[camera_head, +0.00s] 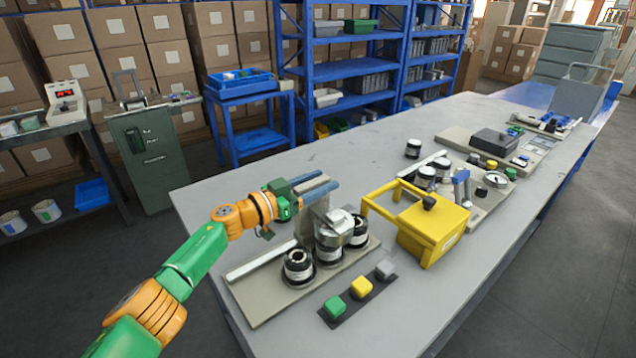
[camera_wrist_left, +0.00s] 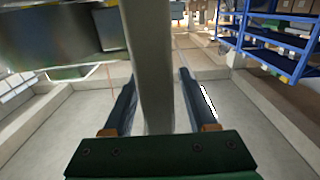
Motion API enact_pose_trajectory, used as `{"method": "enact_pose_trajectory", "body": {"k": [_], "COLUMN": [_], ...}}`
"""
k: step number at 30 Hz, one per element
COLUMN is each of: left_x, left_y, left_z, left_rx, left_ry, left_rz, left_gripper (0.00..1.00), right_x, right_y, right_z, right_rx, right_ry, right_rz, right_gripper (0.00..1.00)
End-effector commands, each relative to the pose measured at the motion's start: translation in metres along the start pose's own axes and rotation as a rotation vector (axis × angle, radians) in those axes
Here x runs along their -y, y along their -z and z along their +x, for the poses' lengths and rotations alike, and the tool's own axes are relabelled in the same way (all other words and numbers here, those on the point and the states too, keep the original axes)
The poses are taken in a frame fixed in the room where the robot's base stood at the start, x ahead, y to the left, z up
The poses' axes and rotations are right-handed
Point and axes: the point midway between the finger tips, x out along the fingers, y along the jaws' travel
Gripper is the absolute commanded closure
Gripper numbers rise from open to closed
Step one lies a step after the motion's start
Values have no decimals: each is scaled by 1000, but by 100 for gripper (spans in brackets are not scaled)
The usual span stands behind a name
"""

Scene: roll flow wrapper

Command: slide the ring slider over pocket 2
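A grey upright post (camera_head: 312,218) stands behind three black-and-white rolls on a beige base plate (camera_head: 262,300). A silver block (camera_head: 338,226), perhaps the ring slider's body, sits above the middle roll (camera_head: 329,252); its link to the post is unclear. The front roll (camera_head: 298,268) and back roll (camera_head: 359,233) are uncovered. Pocket numbers are not readable. My left gripper (camera_head: 328,182) is at the post's top. In the left wrist view, its dark fingers (camera_wrist_left: 160,100) are apart, with the post (camera_wrist_left: 150,60) between them and a gap on the right. My right gripper is not in view.
Green, yellow and grey buttons (camera_head: 360,287) lie in front of the plate. A yellow box with a raised frame (camera_head: 433,232) stands close to the right. Further right is another station with rolls and a gauge (camera_head: 496,180). The table's back left (camera_head: 290,165) is clear.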

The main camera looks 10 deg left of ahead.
Motion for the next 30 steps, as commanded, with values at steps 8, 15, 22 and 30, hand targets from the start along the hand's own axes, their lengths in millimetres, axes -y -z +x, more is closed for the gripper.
{"method": "enact_pose_trajectory", "body": {"k": [8,15,22,30], "left_x": [1,1,0,0], "left_y": [2,2,0,0], "left_z": [-4,-41,-69,-71], "left_rx": [0,2,1,0], "left_ry": [2,1,1,0], "left_rz": [1,1,0,0], "left_gripper": [43,43,43,43], "right_x": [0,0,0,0], "right_y": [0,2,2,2], "right_z": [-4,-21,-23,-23], "right_rx": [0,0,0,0], "right_ry": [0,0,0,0], "right_rz": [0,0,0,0], "right_gripper": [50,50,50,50]}}
